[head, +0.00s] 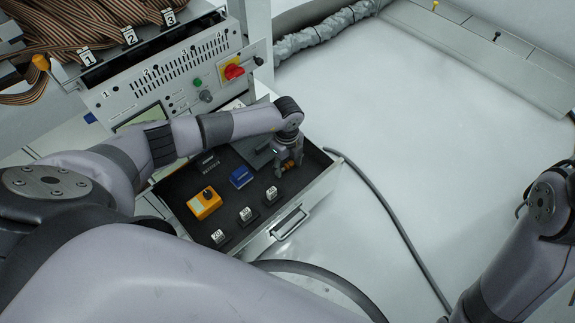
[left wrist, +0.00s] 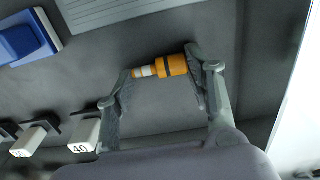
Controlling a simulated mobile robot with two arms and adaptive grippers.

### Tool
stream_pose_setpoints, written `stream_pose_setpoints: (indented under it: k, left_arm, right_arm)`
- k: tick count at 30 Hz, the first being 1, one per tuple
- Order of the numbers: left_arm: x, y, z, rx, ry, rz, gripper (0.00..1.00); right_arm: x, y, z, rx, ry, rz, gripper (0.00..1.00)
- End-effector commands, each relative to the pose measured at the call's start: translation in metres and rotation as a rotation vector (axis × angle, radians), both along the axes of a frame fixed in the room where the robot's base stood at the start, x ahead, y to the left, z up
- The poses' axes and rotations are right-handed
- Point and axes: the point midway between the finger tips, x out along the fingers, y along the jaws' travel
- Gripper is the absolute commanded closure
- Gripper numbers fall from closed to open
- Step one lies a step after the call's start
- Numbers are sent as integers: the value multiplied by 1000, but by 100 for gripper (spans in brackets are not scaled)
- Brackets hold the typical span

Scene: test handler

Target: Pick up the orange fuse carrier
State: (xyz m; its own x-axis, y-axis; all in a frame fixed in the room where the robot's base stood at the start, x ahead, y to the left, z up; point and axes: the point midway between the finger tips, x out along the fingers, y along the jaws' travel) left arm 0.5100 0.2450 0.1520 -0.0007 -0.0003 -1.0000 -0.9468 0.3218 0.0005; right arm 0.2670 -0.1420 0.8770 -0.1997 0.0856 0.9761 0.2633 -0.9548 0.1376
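The orange fuse carrier (left wrist: 172,67), with a white-banded end and a dark band, lies on the dark drawer floor in the left wrist view. My left gripper (left wrist: 158,75) has its fingers wide apart, one near each end of the carrier, the right finger overlapping its orange end. I cannot tell whether the pads touch it.
The drawer also holds a yellow-orange box (head: 204,203), a blue block (head: 241,177), a grey plate (head: 252,150) and several white numbered blocks (head: 245,214). The drawer handle (head: 290,224) faces front. A control panel (head: 180,75) stands behind. A cable (head: 395,225) crosses the clear floor at right.

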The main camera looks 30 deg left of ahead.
Motion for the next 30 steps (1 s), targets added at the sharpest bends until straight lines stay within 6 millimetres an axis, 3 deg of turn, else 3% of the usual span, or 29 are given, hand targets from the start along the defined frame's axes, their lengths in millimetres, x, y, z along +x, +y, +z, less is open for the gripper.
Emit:
stream_pose_setpoints:
  k: [6, 17, 23, 30]
  left_arm:
    - [0, 0, 0, 0, 0, 0, 67]
    - [0, 0, 6, 0, -1, 0, 67]
    - [1, 0, 29, 0, -1, -1, 67]
    - [1, 0, 78, -1, -4, 0, 67]
  right_arm:
    - [0, 0, 0, 0, -1, 0, 71]
    - [-1, 0, 4, 1, -3, 1, 71]
    - [15, -1, -4, 2, 60, 1, 71]
    - [27, -3, -13, 9, 143, 7, 71]
